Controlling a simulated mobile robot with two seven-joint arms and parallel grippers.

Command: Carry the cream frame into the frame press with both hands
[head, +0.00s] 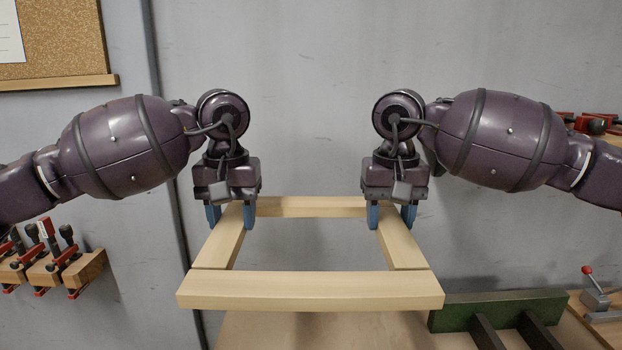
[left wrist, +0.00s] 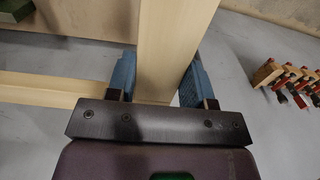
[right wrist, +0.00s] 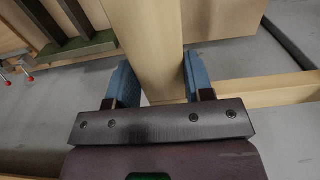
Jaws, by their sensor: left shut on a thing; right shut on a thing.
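The cream frame (head: 310,290) is a rectangle of pale wooden bars, held level in the air in the middle of the head view. My left gripper (head: 230,215) is shut on its left side bar, with blue fingers on both sides of the bar (left wrist: 168,45). My right gripper (head: 391,217) is shut on its right side bar, also with a finger on each side of the bar (right wrist: 148,45). A green press-like fixture (head: 500,308) with dark rails sits at the lower right, apart from the frame. I take it for the frame press; it is partly cut off.
A wooden bench (head: 300,335) lies below the frame. A red-handled toggle clamp (head: 597,298) stands right of the green fixture. Racked clamps (head: 50,262) hang at the left, and more red clamps (head: 590,124) show at the right. A grey wall is behind.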

